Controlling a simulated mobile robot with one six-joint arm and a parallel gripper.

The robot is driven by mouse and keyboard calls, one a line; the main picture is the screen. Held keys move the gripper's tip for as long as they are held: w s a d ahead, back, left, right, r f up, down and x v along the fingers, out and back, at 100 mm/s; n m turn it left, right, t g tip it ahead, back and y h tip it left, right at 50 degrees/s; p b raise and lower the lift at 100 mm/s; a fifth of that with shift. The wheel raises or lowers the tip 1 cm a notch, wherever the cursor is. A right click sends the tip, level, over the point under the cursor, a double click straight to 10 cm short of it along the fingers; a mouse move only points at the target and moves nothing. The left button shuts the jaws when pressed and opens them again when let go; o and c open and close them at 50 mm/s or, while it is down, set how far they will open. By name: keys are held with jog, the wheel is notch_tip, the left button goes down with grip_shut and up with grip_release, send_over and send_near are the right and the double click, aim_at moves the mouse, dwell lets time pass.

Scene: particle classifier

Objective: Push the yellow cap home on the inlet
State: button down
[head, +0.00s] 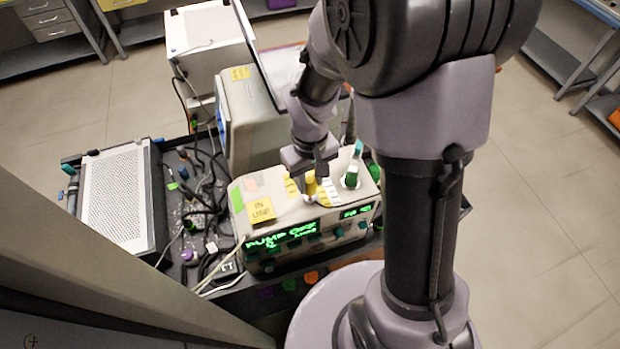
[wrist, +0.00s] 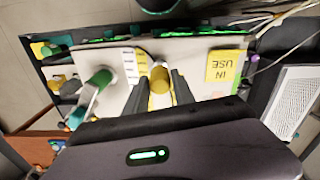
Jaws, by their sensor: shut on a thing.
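The yellow cap (head: 311,184) is over the top of the particle classifier (head: 290,222), near its front edge. In the wrist view the yellow cap (wrist: 159,88) stands between the two fingers of my gripper (wrist: 158,100). My gripper (head: 310,172) is shut on the cap from above and behind. A short pale piece shows just under the cap in the head view, at the classifier's top. I cannot tell how far the cap sits down on the inlet, which is mostly hidden.
A green-topped tube (head: 351,178) stands right of the cap. A yellow "IN USE" note (head: 261,209) lies on the classifier's top at left. A larger beige instrument (head: 256,125) stands behind. Cables and a perforated box (head: 117,198) fill the cart's left side.

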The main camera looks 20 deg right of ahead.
aim_at(310, 188)
jog(key=shift+f+b, duration=1.7)
jog(key=shift+f, duration=0.1)
jog(key=c, duration=1)
grip_release()
jog(key=shift+o, duration=0.2)
jog(key=shift+r, duration=0.15)
notch_tip(310, 188, up, 17)
jog(key=p, duration=0.3)
jog(key=s+a+f+m+t+y+b, duration=0.1)
jog(key=s+a+f+m+t+b, duration=0.1)
jog(key=s+f+b, duration=0.4)
jog(key=s+a+f+m+t+y+b, duration=0.1)
jog(key=s+f+m+t+b, duration=0.2)
jog(key=f+b, duration=1)
jog(key=s+m+b, duration=0.1)
jog(key=s+b, duration=0.2)
jog(key=b, duration=0.4)
jog(key=shift+s+a+t, duration=0.35)
jog(key=shift+a+t, duration=0.05)
